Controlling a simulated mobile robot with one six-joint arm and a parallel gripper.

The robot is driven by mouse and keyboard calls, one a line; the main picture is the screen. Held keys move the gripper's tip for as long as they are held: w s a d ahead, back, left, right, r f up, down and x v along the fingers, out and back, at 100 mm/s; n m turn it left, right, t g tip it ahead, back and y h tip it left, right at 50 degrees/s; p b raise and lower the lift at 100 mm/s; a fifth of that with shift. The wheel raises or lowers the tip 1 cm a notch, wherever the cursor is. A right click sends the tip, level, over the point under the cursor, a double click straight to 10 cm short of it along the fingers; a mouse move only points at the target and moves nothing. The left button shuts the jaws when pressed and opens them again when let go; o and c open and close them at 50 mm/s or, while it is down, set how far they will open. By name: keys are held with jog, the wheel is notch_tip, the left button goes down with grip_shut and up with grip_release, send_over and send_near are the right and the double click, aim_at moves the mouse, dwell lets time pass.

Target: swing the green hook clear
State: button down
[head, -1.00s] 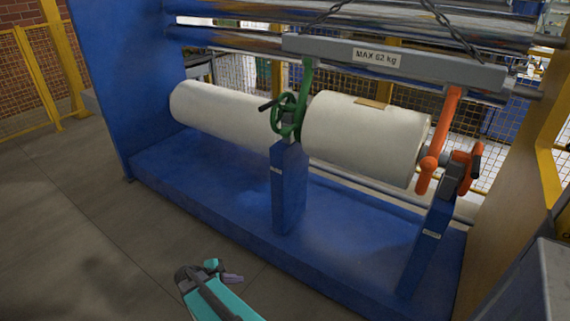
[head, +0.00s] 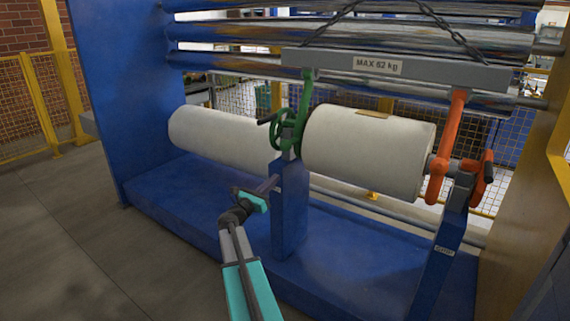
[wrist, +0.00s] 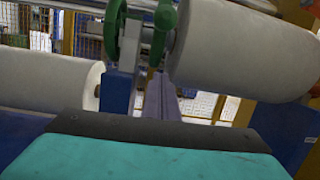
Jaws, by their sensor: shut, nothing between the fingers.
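The green hook (head: 307,98) hangs from the left end of the grey lifting beam (head: 420,72). It runs down beside the green handwheel (head: 287,130) on the middle blue post (head: 290,205), at the left end of the right white roll (head: 368,150). In the wrist view the hook (wrist: 160,30) shows ahead, between the green wheel (wrist: 123,30) and the roll. My gripper (head: 276,184) is shut and empty. It is in front of the middle post, below the wheel and hook; I cannot tell whether it touches the post.
An orange hook (head: 447,148) hangs from the beam's right end, near an orange handwheel (head: 482,180) on the right post. A second white roll (head: 220,138) lies left of the middle post. Chains hold the beam. The floor (head: 70,250) at left is clear.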

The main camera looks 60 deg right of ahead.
jog(key=shift+s+d+r+n+h, duration=0.1)
jog(key=shift+d+r+n+h, duration=0.3)
jog(key=shift+r, duration=0.4)
jog(key=shift+d, duration=0.15)
jog(key=x, duration=1)
jog(key=a+r, duration=0.2)
jog(key=r, duration=0.1)
jog(key=shift+w+a+p, duration=0.2)
jog(key=shift+w+p, duration=0.05)
jog(key=shift+p, duration=0.05)
jog(key=shift+s+r+p, duration=0.15)
jog(key=shift+p, duration=0.15)
